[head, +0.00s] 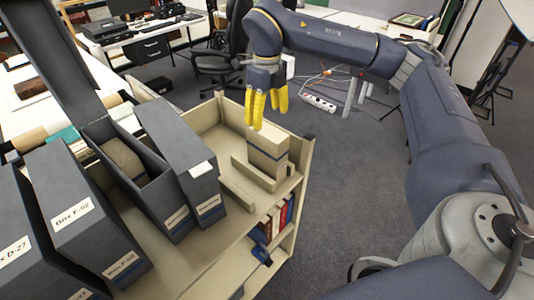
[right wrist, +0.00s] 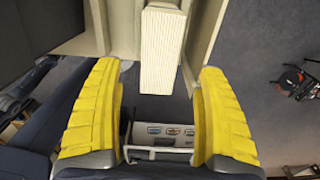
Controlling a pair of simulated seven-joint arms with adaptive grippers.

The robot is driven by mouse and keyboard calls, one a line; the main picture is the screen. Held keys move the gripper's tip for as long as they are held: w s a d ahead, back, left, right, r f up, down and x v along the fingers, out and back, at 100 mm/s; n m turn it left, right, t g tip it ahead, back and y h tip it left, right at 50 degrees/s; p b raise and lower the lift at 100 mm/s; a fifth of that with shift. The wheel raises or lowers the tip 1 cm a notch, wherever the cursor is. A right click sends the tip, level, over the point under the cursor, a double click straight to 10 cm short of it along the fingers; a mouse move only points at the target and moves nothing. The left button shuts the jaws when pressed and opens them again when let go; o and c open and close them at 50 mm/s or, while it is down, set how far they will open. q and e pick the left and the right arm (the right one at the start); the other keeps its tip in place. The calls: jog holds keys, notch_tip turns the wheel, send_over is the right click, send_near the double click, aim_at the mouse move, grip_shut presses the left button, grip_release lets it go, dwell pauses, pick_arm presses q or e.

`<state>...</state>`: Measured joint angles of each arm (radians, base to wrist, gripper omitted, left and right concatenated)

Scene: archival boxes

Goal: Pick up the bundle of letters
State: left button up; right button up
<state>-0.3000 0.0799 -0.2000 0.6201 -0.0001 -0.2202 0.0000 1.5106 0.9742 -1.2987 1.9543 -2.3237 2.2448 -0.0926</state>
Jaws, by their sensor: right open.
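The bundle of letters (head: 267,152), a cream block of paper with a dark band around it, stands upright in a low-walled holder at the right end of the cart. My right gripper (head: 267,116) is above it, open, its yellow fingers pointing down and partly overlapping the bundle's top in the head view. In the right wrist view, the bundle's striped paper edges (right wrist: 161,50) show between and beyond the open fingers (right wrist: 160,72), with no contact visible. My left gripper is not in view.
The cart (head: 215,245) carries grey archival boxes (head: 85,225) on the left; an open box (head: 125,158) has brown contents. Low holder walls (head: 237,192) stand beside the bundle. Books (head: 278,218) fill a lower shelf.

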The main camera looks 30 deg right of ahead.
aim_at(267, 142)
jog(key=shift+f, duration=5)
grip_shut()
